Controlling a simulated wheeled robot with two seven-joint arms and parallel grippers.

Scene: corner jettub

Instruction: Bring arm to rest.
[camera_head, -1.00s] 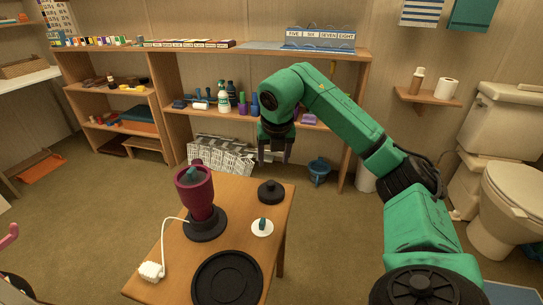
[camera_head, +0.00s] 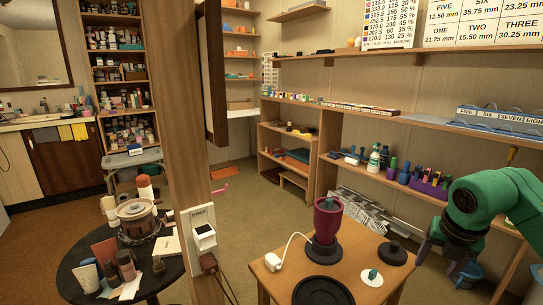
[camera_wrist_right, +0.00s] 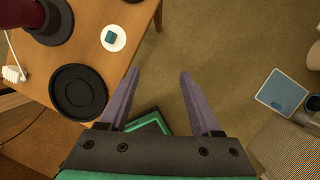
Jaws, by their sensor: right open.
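My right gripper (camera_head: 449,262) hangs at the right of the head view, fingers pointing down, beside the right edge of the small wooden table. In the right wrist view its two fingers (camera_wrist_right: 155,95) are spread wide with only floor and table edge beyond them, so it is open and empty. My green right arm (camera_head: 490,200) comes in from the right edge. My left gripper is not in view.
The wooden table (camera_head: 262,278) holds a maroon grinder (camera_head: 326,220), a black round tray (camera_head: 322,291), a black knob-topped disc (camera_head: 392,254) and a white disc (camera_head: 371,277). A wooden post (camera_head: 185,120) and round black table (camera_head: 72,262) stand left. Shelves (camera_head: 330,150) line the back.

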